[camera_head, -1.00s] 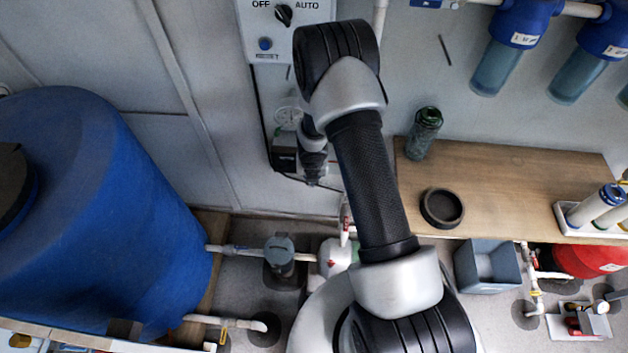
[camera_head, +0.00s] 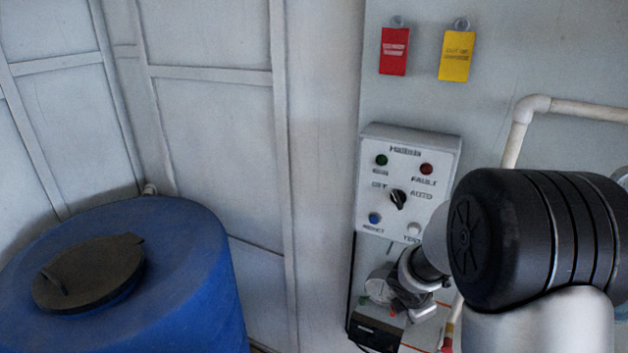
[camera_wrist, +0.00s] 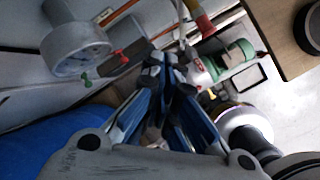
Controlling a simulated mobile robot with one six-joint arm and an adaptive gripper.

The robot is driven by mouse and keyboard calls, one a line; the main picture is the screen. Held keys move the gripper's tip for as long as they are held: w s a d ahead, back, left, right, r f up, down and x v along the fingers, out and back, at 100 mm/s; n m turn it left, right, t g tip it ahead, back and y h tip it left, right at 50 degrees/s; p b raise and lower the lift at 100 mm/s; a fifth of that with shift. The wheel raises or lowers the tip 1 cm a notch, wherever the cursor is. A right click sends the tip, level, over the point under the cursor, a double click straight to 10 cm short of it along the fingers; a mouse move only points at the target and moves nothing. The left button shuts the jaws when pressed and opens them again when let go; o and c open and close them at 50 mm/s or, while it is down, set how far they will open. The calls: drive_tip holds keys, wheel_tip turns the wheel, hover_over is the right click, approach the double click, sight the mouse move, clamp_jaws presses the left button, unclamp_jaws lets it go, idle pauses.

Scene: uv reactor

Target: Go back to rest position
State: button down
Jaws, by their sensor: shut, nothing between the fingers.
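My gripper (camera_wrist: 172,68) shows in the wrist view with its fingertips together and nothing between them. In the head view my arm fills the lower right, with its wrist in front of the wall below the control box (camera_head: 408,180). The fingers cannot be made out there. A round gauge (camera_wrist: 75,48) and a dark small box (camera_wrist: 122,62) with red and green parts are left of the fingers in the wrist view. The gauge (camera_head: 379,286) and the dark box (camera_head: 374,334) also show in the head view, partly hidden by my wrist.
A blue tank (camera_head: 190,270) with a dark lid (camera_head: 88,273) stands at left. Red (camera_head: 394,52) and yellow (camera_head: 457,54) tags hang above the control box. A white pipe (camera_head: 575,110) runs at right. A wooden shelf (camera_wrist: 285,45) is at the wrist view's upper right.

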drive_tip(key=s+a+r+m, duration=0.2)
drive_tip(key=s+r+m, duration=0.95)
drive_tip(key=r, duration=0.35)
drive_tip(key=s+a+r+m+y, duration=0.1)
drive_tip(key=s+a+m, duration=0.3)
drive_tip(key=s, duration=0.4)
drive_tip(key=s+a+r+m+y+b, duration=0.1)
drive_tip(key=s+a+r+m+y, duration=0.1)
drive_tip(key=s+a+m, duration=0.2)
drive_tip(key=s+m, duration=0.2)
drive_tip(key=s, duration=0.2)
drive_tip(key=shift+s+a+b, duration=0.25)
drive_tip(key=shift+b, duration=0.05)
drive_tip(key=c, duration=2.4)
unclamp_jaws()
